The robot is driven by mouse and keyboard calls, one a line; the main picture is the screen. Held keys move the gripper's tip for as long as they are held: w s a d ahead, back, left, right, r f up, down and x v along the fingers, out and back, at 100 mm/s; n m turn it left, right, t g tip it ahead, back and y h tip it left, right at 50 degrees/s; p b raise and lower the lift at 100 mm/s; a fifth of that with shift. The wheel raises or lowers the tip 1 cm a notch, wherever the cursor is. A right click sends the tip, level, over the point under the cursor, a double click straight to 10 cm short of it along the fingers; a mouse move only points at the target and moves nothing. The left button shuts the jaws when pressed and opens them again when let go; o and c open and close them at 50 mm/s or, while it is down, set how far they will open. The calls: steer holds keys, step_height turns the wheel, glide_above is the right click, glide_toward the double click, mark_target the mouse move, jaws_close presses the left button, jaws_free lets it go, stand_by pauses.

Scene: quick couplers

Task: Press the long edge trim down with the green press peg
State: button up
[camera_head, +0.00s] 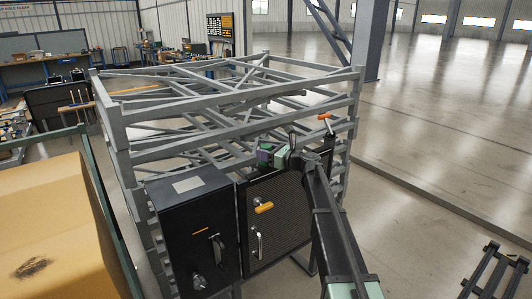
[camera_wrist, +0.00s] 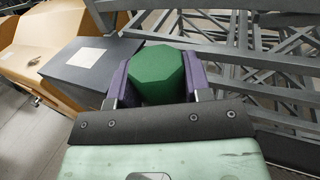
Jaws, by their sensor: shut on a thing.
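The green press peg (camera_wrist: 158,74) shows in the wrist view as a faceted green block. My gripper (camera_wrist: 157,80) is shut on it, with a purple finger on each side. In the head view my gripper (camera_head: 264,153) is at the upper edge of the black mesh-fronted panel (camera_head: 285,213), near the middle of that edge. The peg is too small and too covered to make out there. I cannot pick out the long edge trim for certain in either view. I cannot tell whether the peg touches anything.
A black cabinet (camera_head: 195,235) stands left of the panel. The panel carries an orange handle (camera_head: 263,207) and a silver handle (camera_head: 257,244). An orange-tipped lever (camera_head: 326,118) stands right of my gripper. A grey steel frame (camera_head: 140,113) lies behind. A cardboard box (camera_head: 50,225) is at left.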

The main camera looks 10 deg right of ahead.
steer(key=shift+s, duration=0.1)
step_height(320, 180, up, 2)
steer(key=shift+r+p, duration=0.1)
steer(key=shift+p, duration=1.1)
